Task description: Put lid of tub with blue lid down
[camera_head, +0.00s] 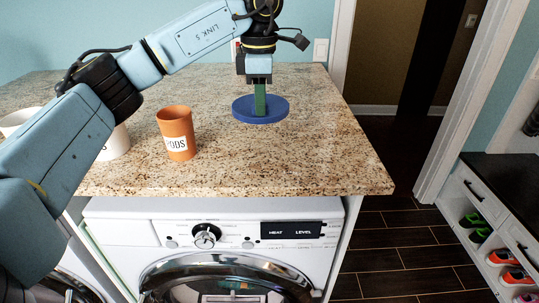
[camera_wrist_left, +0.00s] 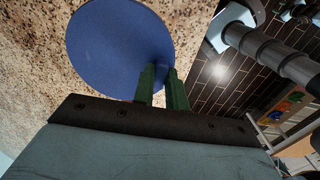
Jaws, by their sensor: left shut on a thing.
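The round blue lid (camera_head: 246,107) is over the granite counter, right of its middle. I cannot tell whether it rests on the counter or hangs just above it. My left gripper (camera_head: 260,105) points down, with its green fingers shut on the lid. In the left wrist view the lid (camera_wrist_left: 115,48) shows as a flat blue disc at the fingertips (camera_wrist_left: 163,75). An orange tub (camera_head: 176,132) marked "PODS" stands upright left of the lid, with no lid on it. A white tub (camera_head: 117,144) is partly hidden behind my left arm. My right gripper is not in view.
Another white container (camera_head: 18,117) stands at the counter's far left. The granite counter (camera_head: 310,150) is clear around the lid, and its front edge lies above a white washing machine (camera_head: 130,228). A shoe shelf (camera_head: 490,215) is at the right, across the floor.

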